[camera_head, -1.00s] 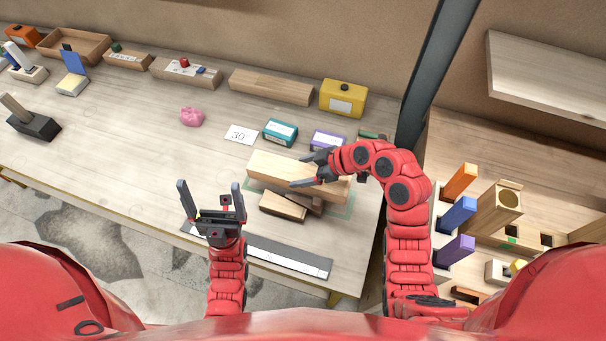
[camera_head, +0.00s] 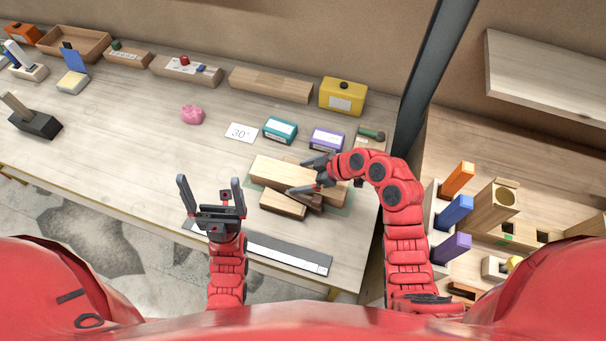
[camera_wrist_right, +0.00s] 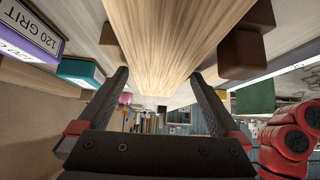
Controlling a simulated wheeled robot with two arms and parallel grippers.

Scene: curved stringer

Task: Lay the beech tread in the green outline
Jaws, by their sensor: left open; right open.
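The beech tread (camera_head: 278,173), a long pale board, lies at the right of the bench, over the area of the green outline (camera_head: 343,208). Its right end is partly hidden by my right gripper (camera_head: 308,176). That gripper is open, with its fingers about the tread's right part. In the right wrist view the tread (camera_wrist_right: 175,38) runs away between the open fingers (camera_wrist_right: 160,92); I cannot tell whether they touch it. Most of the outline is covered. My left gripper (camera_head: 211,194) is open and empty, pointing up over the bench's front edge.
A grey ruler strip (camera_head: 290,251) lies along the front edge. Teal (camera_head: 280,130) and purple (camera_head: 326,139) boxes stand behind.

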